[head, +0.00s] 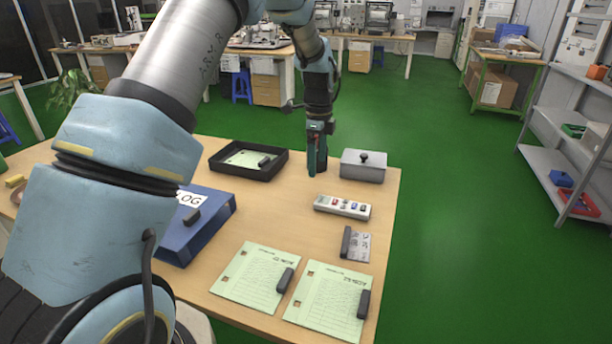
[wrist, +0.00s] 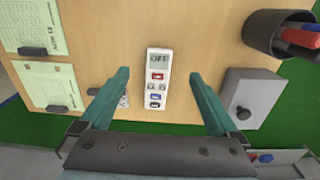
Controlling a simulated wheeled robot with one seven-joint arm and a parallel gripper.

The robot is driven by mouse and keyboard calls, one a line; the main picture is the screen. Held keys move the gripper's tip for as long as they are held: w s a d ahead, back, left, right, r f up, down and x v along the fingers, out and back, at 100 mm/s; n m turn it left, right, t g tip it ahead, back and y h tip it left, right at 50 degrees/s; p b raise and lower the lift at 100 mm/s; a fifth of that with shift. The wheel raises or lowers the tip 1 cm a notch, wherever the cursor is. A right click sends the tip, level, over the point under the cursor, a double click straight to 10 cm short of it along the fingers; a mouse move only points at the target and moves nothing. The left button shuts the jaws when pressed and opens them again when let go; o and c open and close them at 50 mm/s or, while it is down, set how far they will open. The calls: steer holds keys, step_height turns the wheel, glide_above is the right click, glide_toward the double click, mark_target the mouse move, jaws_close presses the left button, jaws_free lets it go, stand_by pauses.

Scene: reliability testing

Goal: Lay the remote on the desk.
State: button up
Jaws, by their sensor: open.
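The remote (head: 342,207) is white with red and blue buttons and a small display. It lies flat, face up, on the wooden desk (head: 385,185) near its right side. In the wrist view the remote (wrist: 157,78) shows "OFF" on its display and appears between and beyond the two fingers. My gripper (head: 317,172) is beyond the remote in the head view, pointing down over the desk. The wrist view shows my gripper (wrist: 160,76) open, fingers apart, with nothing held. Its height above the desk is hard to judge.
A grey lidded box (head: 362,170) stands close to the gripper's right. A dark cup of markers (wrist: 280,35) shows in the wrist view. A black tray (head: 280,172), blue LOG binder (head: 215,222) and green forms (head: 255,285) are on the desk. Bare desk lies left of the remote.

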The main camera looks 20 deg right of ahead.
steer(key=shift+r, duration=0.2)
steer(key=s+a+r+n, duration=0.25)
steer(key=a+n, duration=0.35)
steer(key=a, duration=0.5)
steer(key=s+a+r+n, duration=0.1)
steer(key=a+r+n, duration=0.2)
steer(key=a+n, duration=0.55)
steer(key=s+a+n+t, duration=0.1)
steer(key=s+a+n, duration=0.9)
steer(key=a, duration=0.5)
steer(key=shift+s+a+t, duration=0.3)
steer(key=shift+s+a, duration=0.05)
steer(key=shift+s, duration=0.55)
